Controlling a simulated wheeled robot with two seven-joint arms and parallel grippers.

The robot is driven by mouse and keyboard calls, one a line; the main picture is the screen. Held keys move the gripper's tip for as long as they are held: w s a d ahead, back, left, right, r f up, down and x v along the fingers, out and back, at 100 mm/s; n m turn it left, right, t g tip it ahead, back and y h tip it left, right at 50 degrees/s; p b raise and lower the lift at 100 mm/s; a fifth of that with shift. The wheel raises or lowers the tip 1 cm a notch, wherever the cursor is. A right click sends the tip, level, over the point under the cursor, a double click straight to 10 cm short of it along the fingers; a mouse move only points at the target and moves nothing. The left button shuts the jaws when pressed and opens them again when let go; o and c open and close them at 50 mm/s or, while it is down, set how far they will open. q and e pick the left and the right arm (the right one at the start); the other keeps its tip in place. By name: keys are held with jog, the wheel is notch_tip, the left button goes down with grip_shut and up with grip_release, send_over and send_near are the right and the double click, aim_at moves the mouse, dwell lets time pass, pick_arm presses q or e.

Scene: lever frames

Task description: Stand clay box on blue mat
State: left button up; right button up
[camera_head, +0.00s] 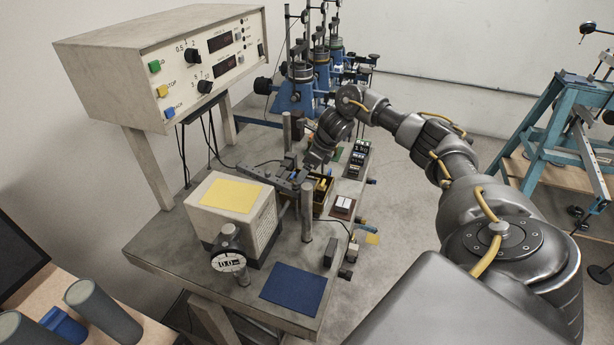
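The blue mat (293,288) lies flat and bare on the front part of the grey bench. No object is plainly marked as the clay box. A small reddish-brown piece with a pale top (343,207) sits right of the metal posts; I cannot tell if it is the clay box. My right arm reaches in from the right, and its gripper (283,181) is low over the bench, behind the large white box and beside a dark, yellow-edged box (320,190). Its fingertips are too small and crowded to read. My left gripper is not in view.
A large white box (264,228) with a yellow top and a round dial (229,262) stand left of the mat. An upright metal post (306,226) rises behind the mat. A control console (160,70) overhangs the left. Blue lever frames (296,95) stand at the back.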

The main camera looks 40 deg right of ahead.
aim_at(308, 180)
notch_tip(308, 180, down, 7)
jog(key=b, duration=0.5)
jog(key=shift+f, duration=0.2)
jog(key=shift+s, duration=0.15)
jog(key=shift+s+f, duration=0.15)
jog(key=shift+s, duration=0.05)
jog(key=shift+s+a, duration=0.15)
jog(key=shift+a, duration=0.05)
jog(key=c, duration=0.6)
jog(key=shift+d+f, duration=0.15)
jog(key=c, duration=0.6)
jog(key=shift+o, duration=0.2)
jog(key=shift+w+d+r+p, duration=0.1)
jog(key=shift+w+r+p, duration=0.2)
jog(key=shift+r, duration=0.3)
jog(key=shift+w+d+r+p, duration=0.15)
jog(key=shift+r+p, duration=0.2)
jog(key=shift+r, duration=0.25)
jog(key=shift+a+r+p, duration=0.15)
jog(key=shift+r+p, duration=1.6)
jog(key=shift+r, duration=1.1)
jog(key=shift+f, duration=0.1)
